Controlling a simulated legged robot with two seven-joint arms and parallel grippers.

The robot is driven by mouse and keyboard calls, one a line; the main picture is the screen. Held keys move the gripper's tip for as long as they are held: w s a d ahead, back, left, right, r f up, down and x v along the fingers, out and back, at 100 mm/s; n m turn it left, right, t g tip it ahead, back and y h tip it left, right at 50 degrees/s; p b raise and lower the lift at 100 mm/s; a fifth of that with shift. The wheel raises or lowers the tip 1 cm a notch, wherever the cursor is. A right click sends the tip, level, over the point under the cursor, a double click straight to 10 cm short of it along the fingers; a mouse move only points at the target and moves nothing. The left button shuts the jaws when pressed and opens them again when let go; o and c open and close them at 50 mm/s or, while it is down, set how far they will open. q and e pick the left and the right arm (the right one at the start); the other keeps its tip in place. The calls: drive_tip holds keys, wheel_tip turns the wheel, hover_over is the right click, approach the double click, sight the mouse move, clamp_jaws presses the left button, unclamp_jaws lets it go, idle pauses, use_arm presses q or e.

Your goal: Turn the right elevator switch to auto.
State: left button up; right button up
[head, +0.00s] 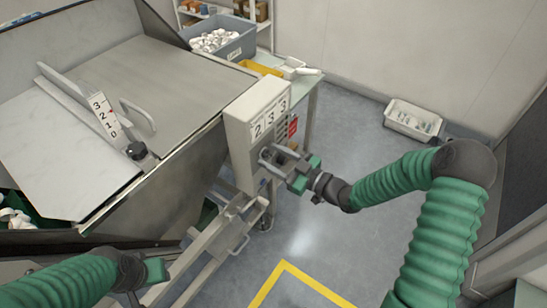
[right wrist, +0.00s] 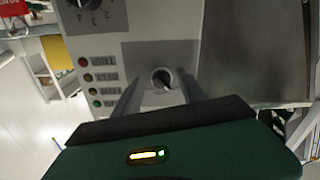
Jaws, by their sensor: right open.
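The elevator switch (right wrist: 162,78) is a small round knob with a dark centre on a grey plate of the control box. My right gripper (right wrist: 160,84) is open, with one finger on each side of the knob; I cannot tell whether either touches it. In the head view the right gripper (head: 269,156) is at the lower face of the pale control box (head: 240,122) and hides the switch. My left gripper (head: 165,270) is low at the left in the head view, over metal bars; its jaws do not show clearly.
A column of small coloured lights (right wrist: 90,76) and a larger dial (right wrist: 88,4) share the panel. The metal hopper (head: 160,70) stands left of the box. A grey bin of white parts (head: 236,46) is behind. A white crate (head: 411,118) sits on open floor.

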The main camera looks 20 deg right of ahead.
drive_tip(key=shift+a, duration=0.1)
drive_tip(key=shift+c, duration=0.9)
clamp_jaws()
